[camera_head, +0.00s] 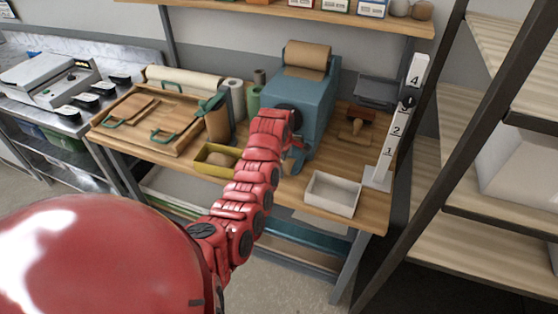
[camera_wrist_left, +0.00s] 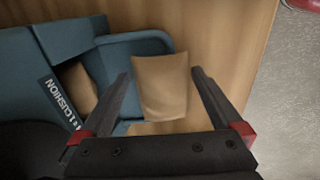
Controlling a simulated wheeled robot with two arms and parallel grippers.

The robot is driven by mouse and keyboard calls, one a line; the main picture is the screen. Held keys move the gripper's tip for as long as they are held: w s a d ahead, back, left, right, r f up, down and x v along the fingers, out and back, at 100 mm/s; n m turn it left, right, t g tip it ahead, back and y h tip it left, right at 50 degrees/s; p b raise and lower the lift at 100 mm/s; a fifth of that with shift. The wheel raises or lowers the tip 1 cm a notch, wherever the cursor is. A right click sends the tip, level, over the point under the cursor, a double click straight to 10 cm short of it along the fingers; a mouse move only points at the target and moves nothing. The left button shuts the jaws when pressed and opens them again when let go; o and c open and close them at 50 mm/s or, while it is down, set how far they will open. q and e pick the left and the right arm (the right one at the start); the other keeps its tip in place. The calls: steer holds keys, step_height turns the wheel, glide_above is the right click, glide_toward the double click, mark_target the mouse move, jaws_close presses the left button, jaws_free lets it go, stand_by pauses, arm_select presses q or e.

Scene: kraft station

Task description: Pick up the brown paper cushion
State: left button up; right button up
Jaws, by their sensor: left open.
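The brown paper cushion (camera_wrist_left: 160,88) shows in the left wrist view as a tan, roughly square piece at the outlet of the blue machine. It lies between the two dark fingers of my left gripper (camera_wrist_left: 160,76), which is open, with a visible gap on each side. In the head view my left gripper (camera_head: 293,155) is beside the front of the blue machine (camera_head: 312,105), and my red arm hides much of that spot. I cannot make out the cushion there. My right gripper is not in view.
The machine's label (camera_wrist_left: 60,103) reads "CUSHION". A yellow bin (camera_head: 207,171) holding something brown stands left of my arm. A white tray (camera_head: 333,194) sits at the table's front right. A wooden tray with green handles (camera_head: 150,137) is at left. A numbered post (camera_head: 397,130) stands at right.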

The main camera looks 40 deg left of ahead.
arm_select(q)
steer(key=shift+f, duration=0.25)
steer(key=c, duration=1.1)
steer(key=shift+r, duration=0.15)
